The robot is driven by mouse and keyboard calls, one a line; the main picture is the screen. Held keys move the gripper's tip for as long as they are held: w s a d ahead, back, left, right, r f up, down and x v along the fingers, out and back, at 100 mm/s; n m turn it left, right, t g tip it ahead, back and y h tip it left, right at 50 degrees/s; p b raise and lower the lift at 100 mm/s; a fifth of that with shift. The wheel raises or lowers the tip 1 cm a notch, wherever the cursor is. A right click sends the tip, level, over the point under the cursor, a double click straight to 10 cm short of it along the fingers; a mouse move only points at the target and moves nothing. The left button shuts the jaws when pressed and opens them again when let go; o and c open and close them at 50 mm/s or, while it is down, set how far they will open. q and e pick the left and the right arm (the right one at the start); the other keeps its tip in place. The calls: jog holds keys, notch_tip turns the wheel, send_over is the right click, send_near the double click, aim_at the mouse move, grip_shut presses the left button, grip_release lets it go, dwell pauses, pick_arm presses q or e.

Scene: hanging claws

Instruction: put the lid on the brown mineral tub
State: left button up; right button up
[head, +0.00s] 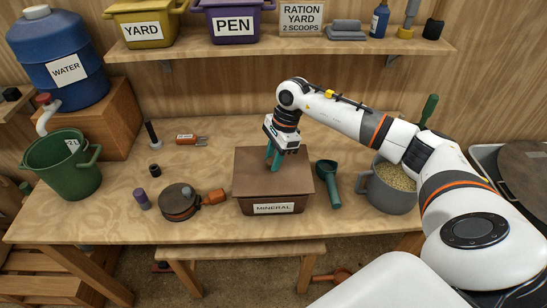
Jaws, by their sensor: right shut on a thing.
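The brown mineral tub (301,204) stands near the front edge of the table, its white MINERAL label facing me. The flat brown lid (297,171) lies over the tub's top and covers its opening. I cannot tell whether a small gap remains between lid and rim. The exact grip point is hidden by the fingers. My left gripper is not in view.
A green scoop (329,182) lies close right of the tub, beside a grey pot of grain (389,186). A green bucket (64,167) stands at the far left.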

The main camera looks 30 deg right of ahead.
jog(key=shift+f, duration=0.15)
jog(key=shift+f+b, duration=0.3)
jog(key=shift+b, duration=0.15)
jog(key=shift+f+b, duration=0.3)
jog(key=o, duration=1)
jog(key=shift+o, duration=0.2)
jog(key=b+v, duration=0.2)
jog(key=v, duration=1)
jog(key=shift+b, duration=0.4)
